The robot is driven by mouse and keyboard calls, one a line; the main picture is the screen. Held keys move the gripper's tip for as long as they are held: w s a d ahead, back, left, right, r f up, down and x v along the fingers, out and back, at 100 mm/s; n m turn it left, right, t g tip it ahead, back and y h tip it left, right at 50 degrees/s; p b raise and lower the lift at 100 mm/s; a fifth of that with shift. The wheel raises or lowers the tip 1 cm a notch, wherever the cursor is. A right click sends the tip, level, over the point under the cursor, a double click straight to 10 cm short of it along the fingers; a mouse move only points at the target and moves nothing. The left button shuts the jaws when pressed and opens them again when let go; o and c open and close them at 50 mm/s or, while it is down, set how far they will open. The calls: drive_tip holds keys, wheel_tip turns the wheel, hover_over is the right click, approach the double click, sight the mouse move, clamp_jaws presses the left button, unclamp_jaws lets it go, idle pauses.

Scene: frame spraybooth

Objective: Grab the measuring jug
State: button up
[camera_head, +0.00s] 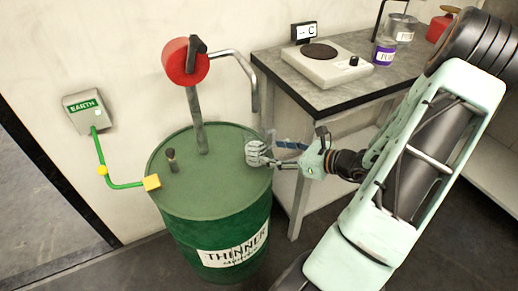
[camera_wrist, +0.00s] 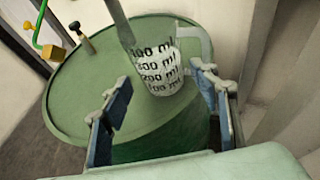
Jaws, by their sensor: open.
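The measuring jug (camera_head: 254,154) is a small clear vessel with dark ml markings. It stands on the green drum's lid (camera_head: 215,180), near its right edge. In the wrist view the jug (camera_wrist: 160,76) shows just beyond and between my two blue-padded fingers. My gripper (camera_head: 274,151) is open and reaches in from the right, close to the jug. In the wrist view the fingers (camera_wrist: 164,84) are spread with a gap between them. I cannot tell whether either finger touches the jug.
A red pump (camera_head: 186,62) with a grey pipe and curved spout (camera_head: 240,68) rises from the drum behind the jug. A yellow clamp (camera_head: 152,182) on a green earth cable sits at the lid's left. A workbench (camera_head: 335,92) with a scale (camera_head: 326,66) and tins stands behind my arm.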

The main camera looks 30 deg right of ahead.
sight(265, 150)
drive_tip(key=b+x, duration=0.2)
drive_tip(key=x, duration=0.4)
drive_tip(key=shift+a, duration=0.1)
drive_tip(key=c, duration=0.9)
drive_tip(key=shift+c, duration=0.5)
drive_tip(key=shift+r, duration=0.1)
